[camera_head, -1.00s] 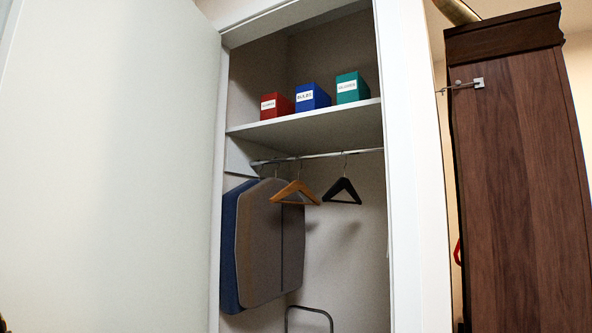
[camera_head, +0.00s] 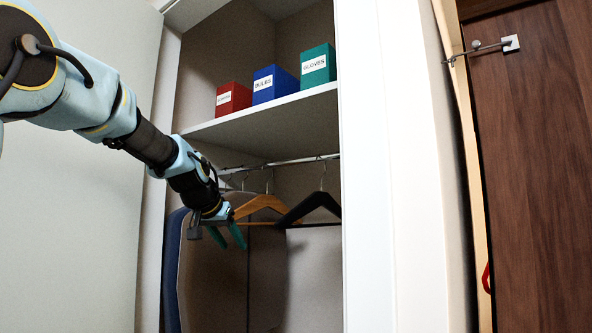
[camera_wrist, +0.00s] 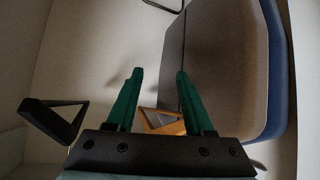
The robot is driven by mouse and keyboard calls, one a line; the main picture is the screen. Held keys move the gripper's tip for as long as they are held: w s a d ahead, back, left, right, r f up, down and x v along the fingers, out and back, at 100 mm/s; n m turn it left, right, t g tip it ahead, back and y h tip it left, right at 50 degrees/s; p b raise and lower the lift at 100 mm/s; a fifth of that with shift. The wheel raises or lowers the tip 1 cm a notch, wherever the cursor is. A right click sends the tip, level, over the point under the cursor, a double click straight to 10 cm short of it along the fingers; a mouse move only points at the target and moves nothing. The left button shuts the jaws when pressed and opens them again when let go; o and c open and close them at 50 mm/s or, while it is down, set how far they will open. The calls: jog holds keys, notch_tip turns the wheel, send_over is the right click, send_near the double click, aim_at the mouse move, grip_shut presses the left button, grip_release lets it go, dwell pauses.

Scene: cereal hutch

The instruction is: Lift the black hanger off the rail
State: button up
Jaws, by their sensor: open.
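The black hanger (camera_head: 310,205) hangs by its hook from the metal rail (camera_head: 285,161) in the closet, to the right of a wooden hanger (camera_head: 262,206). My gripper (camera_head: 229,238) is in front of the closet, to the left of the black hanger and apart from it. Its green fingers are open, with a gap between them. In the wrist view the black hanger (camera_wrist: 53,119) is at the left, outside the fingers. The wooden hanger (camera_wrist: 166,124) shows beyond and between the fingers of my gripper (camera_wrist: 158,75). The hooks are not visible there.
Grey and blue garments (camera_head: 215,270) hang at the left of the rail. A shelf (camera_head: 260,125) above carries red (camera_head: 233,98), blue (camera_head: 273,84) and green (camera_head: 318,65) boxes. The white door (camera_head: 70,210) stands open at left; the closet's right frame (camera_head: 370,180) is close to the black hanger.

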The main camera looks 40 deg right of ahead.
aim_at(300, 204)
jog(key=s+d+r+m+h, duration=0.1)
jog(key=s+d+r, duration=0.2)
jog(key=d+r, duration=0.1)
jog(key=s+d+r+m+g+h, duration=0.1)
jog(key=s+d+r+h, duration=0.1)
jog(key=d+r, duration=0.3)
jog(key=s+d+r+m+g+h, duration=0.1)
jog(key=s+d+r, duration=0.3)
jog(key=r, duration=0.4)
jog(key=shift+s+d+m+h, duration=0.2)
jog(key=shift+s+m+h, duration=0.1)
jog(key=shift+m, duration=0.1)
jog(key=shift+d+r, duration=0.1)
jog(key=shift+d, duration=0.15)
jog(key=shift+d+p, duration=0.35)
jog(key=shift+p, duration=0.15)
jog(key=p+x, duration=0.4)
jog(key=x, duration=0.5)
jog(key=shift+w+d+f+p, duration=0.15)
jog(key=shift+d+f+p, duration=0.05)
jog(key=shift+f+p, duration=0.15)
grip_shut()
